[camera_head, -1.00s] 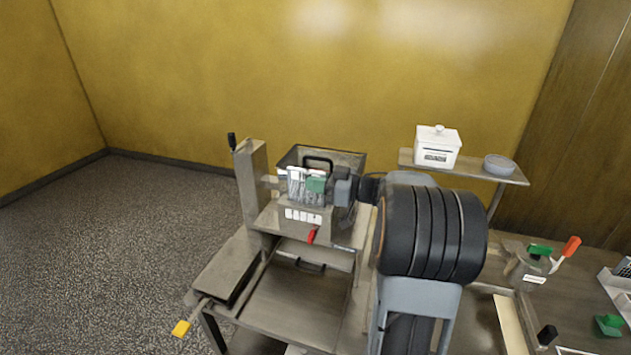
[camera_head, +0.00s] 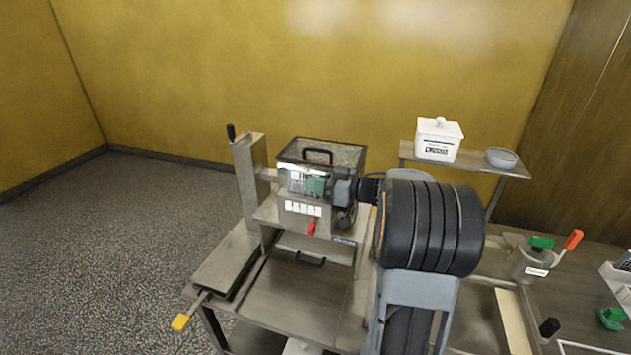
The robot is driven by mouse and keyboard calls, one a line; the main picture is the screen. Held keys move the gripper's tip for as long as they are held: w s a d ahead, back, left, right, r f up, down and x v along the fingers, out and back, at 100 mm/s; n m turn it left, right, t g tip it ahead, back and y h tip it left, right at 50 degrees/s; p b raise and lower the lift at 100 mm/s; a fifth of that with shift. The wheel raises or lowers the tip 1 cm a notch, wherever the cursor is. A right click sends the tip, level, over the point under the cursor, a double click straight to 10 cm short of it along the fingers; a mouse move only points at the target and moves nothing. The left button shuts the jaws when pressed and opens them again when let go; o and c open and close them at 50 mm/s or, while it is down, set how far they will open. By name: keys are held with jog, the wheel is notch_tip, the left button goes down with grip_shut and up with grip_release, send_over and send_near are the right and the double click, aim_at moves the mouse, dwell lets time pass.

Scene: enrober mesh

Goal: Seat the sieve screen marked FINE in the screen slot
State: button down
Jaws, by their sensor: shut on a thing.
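The screen shows as a pale, patterned plate to the left of the jaws. I cannot read any FINE mark on it. A white label strip (camera_head: 303,209) is on the machine just below the screen, with a red lever (camera_head: 311,228) under it. The screen slot cannot be made out; whether the screen is in it I cannot tell.
A metal post with a black knob (camera_head: 231,132) stands left of the box. A white lidded canister (camera_head: 438,140) and a grey bowl (camera_head: 501,158) are on a shelf at right. A pot with a green part and orange handle (camera_head: 573,240) stands on the right bench.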

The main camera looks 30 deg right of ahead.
jog(key=shift+f+b, duration=0.45)
jog(key=shift+f, duration=0.35)
jog(key=c, duration=1.1)
grip_release()
jog(key=shift+o, duration=0.2)
jog(key=shift+f, duration=0.1)
jog(key=shift+s+d, duration=0.1)
jog(key=b+v, duration=0.2)
jog(key=v, duration=1.1)
jog(key=shift+s+d+b, duration=0.2)
jog(key=shift+b, duration=0.1)
